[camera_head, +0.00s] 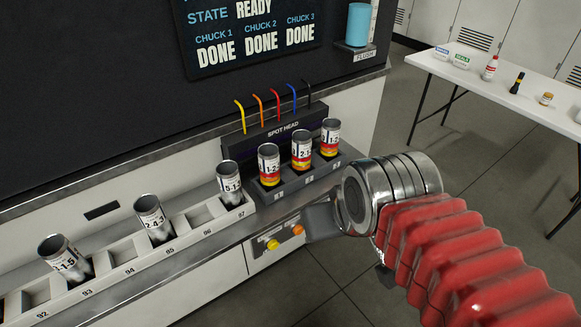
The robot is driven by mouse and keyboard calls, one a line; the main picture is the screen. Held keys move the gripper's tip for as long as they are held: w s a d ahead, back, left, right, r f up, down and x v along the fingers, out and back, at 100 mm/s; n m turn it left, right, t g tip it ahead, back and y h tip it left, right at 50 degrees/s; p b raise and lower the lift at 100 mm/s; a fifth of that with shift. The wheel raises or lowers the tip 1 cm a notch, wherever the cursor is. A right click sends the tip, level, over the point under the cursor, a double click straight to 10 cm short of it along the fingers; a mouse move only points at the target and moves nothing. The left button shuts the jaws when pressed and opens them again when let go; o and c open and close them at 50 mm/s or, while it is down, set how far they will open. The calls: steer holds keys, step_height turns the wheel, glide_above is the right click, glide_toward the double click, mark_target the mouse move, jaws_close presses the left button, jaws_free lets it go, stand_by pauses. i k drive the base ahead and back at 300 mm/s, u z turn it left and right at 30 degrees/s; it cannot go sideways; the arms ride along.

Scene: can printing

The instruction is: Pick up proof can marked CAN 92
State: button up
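No can in view has a readable "CAN 92" mark. Three printed cans with red and yellow bands stand in the spot head's chucks: left can (269,166), middle can (301,150), right can (330,138). Three plain silver cans with white code labels sit in the numbered rack: one (64,257) tilted by 93, one (152,217) tilted by 95, one (229,181) by 97. The slot by number 92 (37,293) looks empty. My gripper (325,222) is partly hidden by my wrist, right of the rack and in front of the chucks; its finger opening does not show.
The spot head (283,127) has coloured hoses above it. A yellow and an orange button are on the bench front (283,240). The screen (252,38) reads READY, all chucks DONE. A white table (510,88) with small bottles stands at right. Floor between is clear.

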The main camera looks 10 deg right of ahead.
mark_target(268, 154)
steer(key=z, duration=0.6)
steer(key=k, duration=0.95)
steer(key=u, duration=1.1)
steer(key=i, duration=1.05)
steer(key=u, duration=0.05)
